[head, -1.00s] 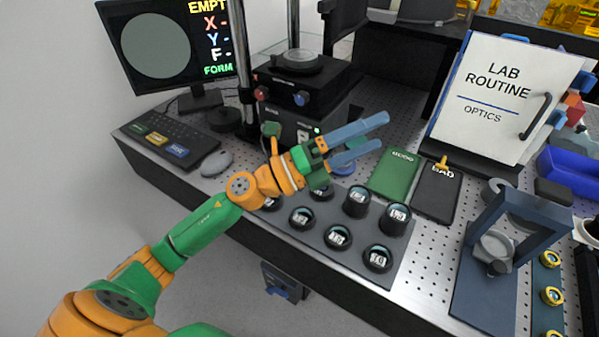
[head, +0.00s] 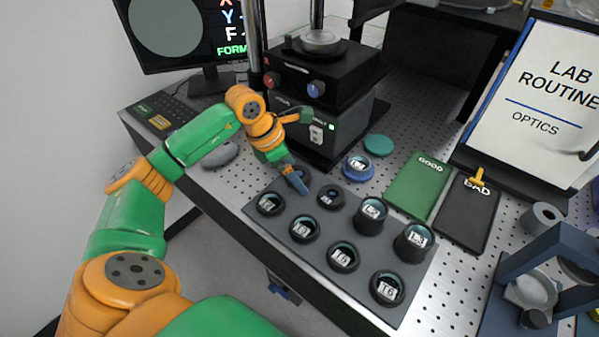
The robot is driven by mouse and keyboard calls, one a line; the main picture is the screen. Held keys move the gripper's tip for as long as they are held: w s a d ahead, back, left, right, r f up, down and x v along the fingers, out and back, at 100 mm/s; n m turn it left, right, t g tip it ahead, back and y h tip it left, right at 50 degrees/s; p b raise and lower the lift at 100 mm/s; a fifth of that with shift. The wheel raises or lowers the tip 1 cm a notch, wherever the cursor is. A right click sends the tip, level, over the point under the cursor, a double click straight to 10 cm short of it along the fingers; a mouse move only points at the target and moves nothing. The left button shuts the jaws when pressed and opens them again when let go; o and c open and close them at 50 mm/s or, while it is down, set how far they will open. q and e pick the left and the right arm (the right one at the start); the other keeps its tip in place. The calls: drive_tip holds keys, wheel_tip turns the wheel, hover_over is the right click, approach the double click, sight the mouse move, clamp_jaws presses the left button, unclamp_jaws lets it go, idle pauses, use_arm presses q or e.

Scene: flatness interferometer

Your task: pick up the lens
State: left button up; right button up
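Several round lenses in black holders stand in two rows on a dark grey tray (head: 316,253), including one at the front left (head: 270,203), one in the middle (head: 331,197), a taller one (head: 370,214) and one at the front right (head: 387,288). My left gripper (head: 297,182) points down at the tray's back-left corner, over or beside a holder (head: 301,173) that its blue finger partly hides. Only one finger shows clearly, so its opening and any contact cannot be told. My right gripper is out of view.
A blue ring with a lens (head: 358,167) and a teal disc (head: 378,145) lie behind the tray. The green GOOD pad (head: 420,184) and black BAD pad (head: 468,213) lie to the right. The black instrument (head: 325,90) stands close behind my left gripper.

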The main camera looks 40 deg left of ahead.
use_arm(q)
drive_tip(key=shift+s+r, duration=0.1)
drive_tip(key=shift+s, duration=0.05)
drive_tip(key=c, duration=1.4)
